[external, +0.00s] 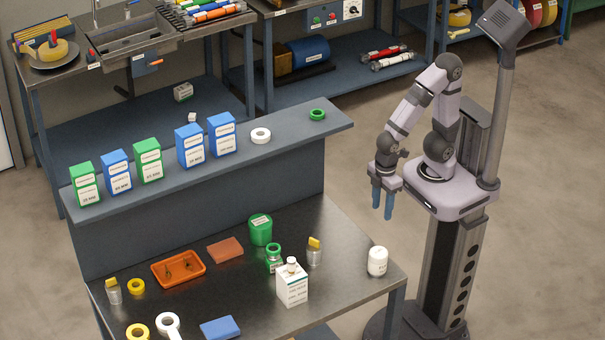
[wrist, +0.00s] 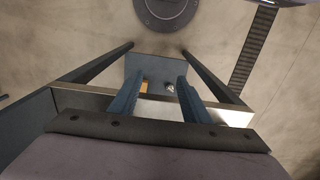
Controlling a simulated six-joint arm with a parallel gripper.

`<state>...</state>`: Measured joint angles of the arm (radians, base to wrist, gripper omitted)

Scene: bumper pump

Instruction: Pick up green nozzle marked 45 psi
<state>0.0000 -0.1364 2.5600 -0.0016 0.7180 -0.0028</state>
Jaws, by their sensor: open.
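Two green box-shaped items stand at the left of the raised shelf in the external view. The right one (external: 148,160) carries a white label that seems to read 45, though the print is very small. The left one (external: 84,184) has a label I cannot read surely. A blue item (external: 117,173) stands between them. My gripper (external: 383,202) is open and empty, with blue fingers pointing down, right of the shelf and well away from the green items. In the wrist view my gripper (wrist: 157,98) shows both fingers apart with nothing between them.
Two blue boxes (external: 190,146), a white ring (external: 261,135) and a green ring (external: 317,114) sit farther right on the shelf (external: 290,141). The lower table (external: 335,235) holds an orange tray (external: 158,270), a white bottle (external: 293,284) and a white jar (external: 377,262).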

